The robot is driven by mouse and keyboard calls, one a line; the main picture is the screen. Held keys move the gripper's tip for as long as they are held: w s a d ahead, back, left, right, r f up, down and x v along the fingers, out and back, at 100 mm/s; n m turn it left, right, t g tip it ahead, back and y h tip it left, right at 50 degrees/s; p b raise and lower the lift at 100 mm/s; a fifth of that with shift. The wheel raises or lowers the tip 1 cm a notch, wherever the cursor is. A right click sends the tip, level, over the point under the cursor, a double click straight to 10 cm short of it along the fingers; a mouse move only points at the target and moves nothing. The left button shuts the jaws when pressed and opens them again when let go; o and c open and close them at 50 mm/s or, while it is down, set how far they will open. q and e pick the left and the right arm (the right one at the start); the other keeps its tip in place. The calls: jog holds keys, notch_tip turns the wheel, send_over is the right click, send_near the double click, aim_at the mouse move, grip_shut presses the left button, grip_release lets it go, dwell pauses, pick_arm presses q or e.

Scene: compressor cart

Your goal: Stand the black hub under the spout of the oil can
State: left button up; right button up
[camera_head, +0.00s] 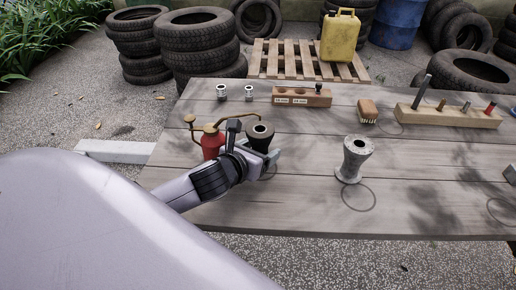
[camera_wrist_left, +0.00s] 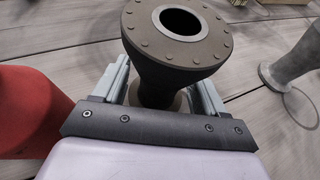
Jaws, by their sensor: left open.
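The black hub (camera_head: 261,133) is a dark flanged, waisted piece standing upright on the wooden table. In the left wrist view the hub (camera_wrist_left: 178,38) shows its bolted top flange and round bore. The red oil can (camera_head: 212,144) stands just left of it, and its brass spout (camera_head: 236,118) reaches right, its tip appearing above or close behind the hub's top. My left gripper (camera_head: 262,152) is open, its fingers on either side of the hub's waist; contact cannot be told. The oil can's red body (camera_wrist_left: 30,105) also shows in the left wrist view. My right gripper is not in view.
A grey hub (camera_head: 355,158) stands to the right, near a drawn circle (camera_head: 358,197). Behind are two small metal parts (camera_head: 235,92), a labelled wooden block (camera_head: 301,97), a brush (camera_head: 368,111) and a peg rack (camera_head: 450,115). The table's front middle is clear.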

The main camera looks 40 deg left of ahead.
pick_arm(q)
jog(key=shift+r, duration=0.2)
jog(key=p+v, duration=0.1)
jog(key=v, duration=0.9)
jog(key=shift+s, duration=0.1)
jog(key=shift+v, duration=0.85)
jog(key=shift+s, duration=0.1)
